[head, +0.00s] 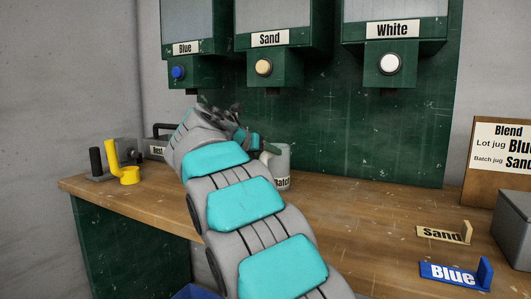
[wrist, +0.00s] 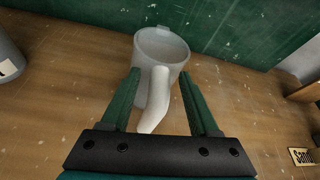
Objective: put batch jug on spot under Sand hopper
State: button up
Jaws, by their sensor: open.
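The batch jug (head: 281,166), a pale grey jug with a "Batch" label, stands on the wooden bench, below the Sand hopper (head: 270,40) in the head view. The wrist view shows the jug (wrist: 175,50) from above, upright and apparently empty, with its white handle (wrist: 158,95) towards me. My gripper (wrist: 160,76) is open, with one green finger on each side of the handle. In the head view my gripper (head: 262,146) is beside the jug, partly hidden by my arm. The spot under the hopper cannot be made out.
Blue (head: 186,48) and White (head: 392,30) hoppers flank the Sand hopper. Yellow (head: 125,175) and black things stand at the bench's left end. Sand (head: 440,234) and Blue (head: 452,274) signs lie right. A grey labelled container (wrist: 8,58) is left of the jug in the wrist view.

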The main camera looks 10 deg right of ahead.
jog(key=shift+r, duration=0.15)
jog(key=p+v, duration=0.1)
jog(key=v, duration=1.1)
jog(key=shift+c, duration=0.2)
dwell(1.9)
